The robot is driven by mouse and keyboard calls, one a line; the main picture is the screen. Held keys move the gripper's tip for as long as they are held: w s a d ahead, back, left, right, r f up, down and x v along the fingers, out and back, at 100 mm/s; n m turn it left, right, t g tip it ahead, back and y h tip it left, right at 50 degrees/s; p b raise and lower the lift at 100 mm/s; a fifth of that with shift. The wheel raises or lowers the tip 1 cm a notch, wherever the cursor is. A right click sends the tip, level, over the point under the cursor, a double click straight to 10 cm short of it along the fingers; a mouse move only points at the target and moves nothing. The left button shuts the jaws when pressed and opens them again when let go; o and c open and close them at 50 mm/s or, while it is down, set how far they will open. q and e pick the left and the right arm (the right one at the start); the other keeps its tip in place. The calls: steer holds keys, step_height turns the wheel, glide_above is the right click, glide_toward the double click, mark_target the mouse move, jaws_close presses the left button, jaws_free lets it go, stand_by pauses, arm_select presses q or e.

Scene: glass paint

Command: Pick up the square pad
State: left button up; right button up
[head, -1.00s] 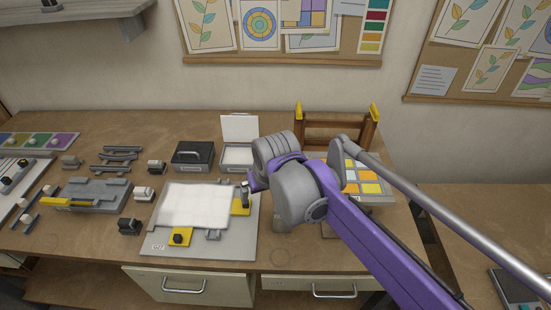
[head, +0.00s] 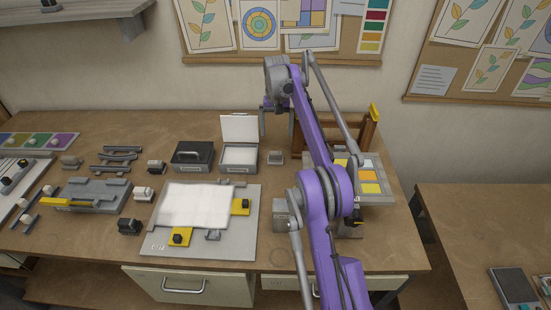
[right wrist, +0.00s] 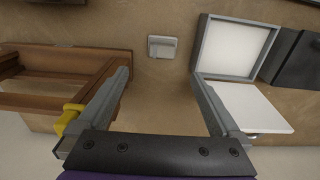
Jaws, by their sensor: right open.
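A small grey block with a pale top (head: 275,157) sits on the table between the open white-lidded box and the wooden rack; it looks like the square pad, but I cannot be sure. In the right wrist view the block (right wrist: 162,47) lies beyond my fingertips, apart from them. My right gripper (head: 276,112) is open and empty above the back of the table, behind the block. In the right wrist view its two fingers (right wrist: 162,76) are spread wide. My left gripper is not in view.
The open box (head: 238,170) stands left of the block, its raised lid near a finger. The wooden rack (right wrist: 60,75) and coloured tile panel (head: 372,187) stand to the right. A dark case (head: 192,156) and white sheet (head: 195,206) are further left.

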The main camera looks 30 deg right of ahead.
mark_target(275, 153)
step_height(275, 153, down, 6)
steer(key=shift+r+b, duration=0.1)
steer(key=shift+b, duration=0.55)
steer(key=f, duration=0.4)
steer(key=shift+s+a+f+b, duration=0.15)
steer(key=shift+a+b, duration=0.2)
steer(key=shift+f, duration=0.45)
steer(key=c, duration=1.5)
step_height(275, 153, up, 10)
steer(key=shift+p, duration=0.8)
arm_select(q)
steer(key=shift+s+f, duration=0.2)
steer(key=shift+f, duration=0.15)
